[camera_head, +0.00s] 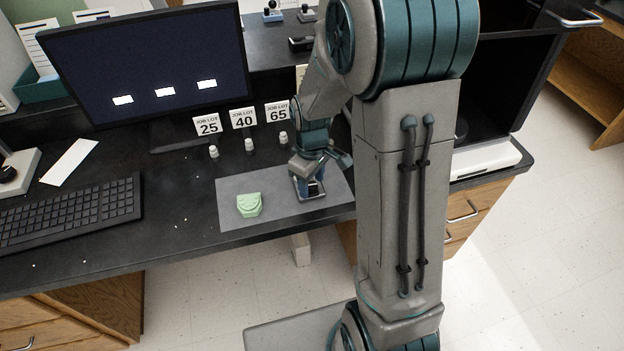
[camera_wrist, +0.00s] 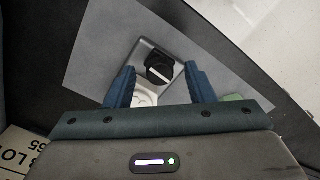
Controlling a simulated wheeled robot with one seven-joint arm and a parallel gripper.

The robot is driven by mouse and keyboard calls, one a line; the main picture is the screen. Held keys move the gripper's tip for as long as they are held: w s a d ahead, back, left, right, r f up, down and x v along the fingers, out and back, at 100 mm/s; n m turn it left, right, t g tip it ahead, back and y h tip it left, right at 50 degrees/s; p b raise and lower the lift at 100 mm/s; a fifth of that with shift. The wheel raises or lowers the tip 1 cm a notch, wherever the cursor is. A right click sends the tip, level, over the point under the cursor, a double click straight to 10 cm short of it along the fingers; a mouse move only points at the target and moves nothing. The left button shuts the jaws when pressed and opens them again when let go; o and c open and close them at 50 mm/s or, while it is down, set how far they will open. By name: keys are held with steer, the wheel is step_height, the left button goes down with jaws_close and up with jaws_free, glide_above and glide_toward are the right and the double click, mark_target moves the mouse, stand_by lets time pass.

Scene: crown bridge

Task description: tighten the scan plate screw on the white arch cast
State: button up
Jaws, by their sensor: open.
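The black scan plate screw (camera_wrist: 160,68), with a white line across its head, shows in the wrist view on a grey metal scan plate (camera_wrist: 142,50). The white arch cast (camera_wrist: 146,97) is partly visible below the screw, its lower part hidden by my gripper body. My gripper (camera_wrist: 160,75) is open, with one blue finger on each side of the screw and cast. I cannot tell whether the fingers touch anything. In the head view my gripper (camera_head: 309,186) is low over the right part of the mat and hides most of the cast and screw.
A green arch cast (camera_head: 249,204) sits on the grey mat (camera_head: 232,188), left of my gripper. Small pale pieces stand before the job lot cards 25 (camera_head: 207,124), 40 (camera_head: 243,118) and 65 (camera_head: 277,111). A monitor (camera_head: 150,60) and keyboard (camera_head: 70,212) are left.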

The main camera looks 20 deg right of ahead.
steer(key=c, duration=1)
steer(key=shift+m, duration=0.4)
steer(key=m, duration=0.2)
steer(key=shift+m, duration=0.3)
steer(key=shift+m+b, duration=0.35)
steer(key=shift+m, duration=1.25)
steer(key=o, duration=1)
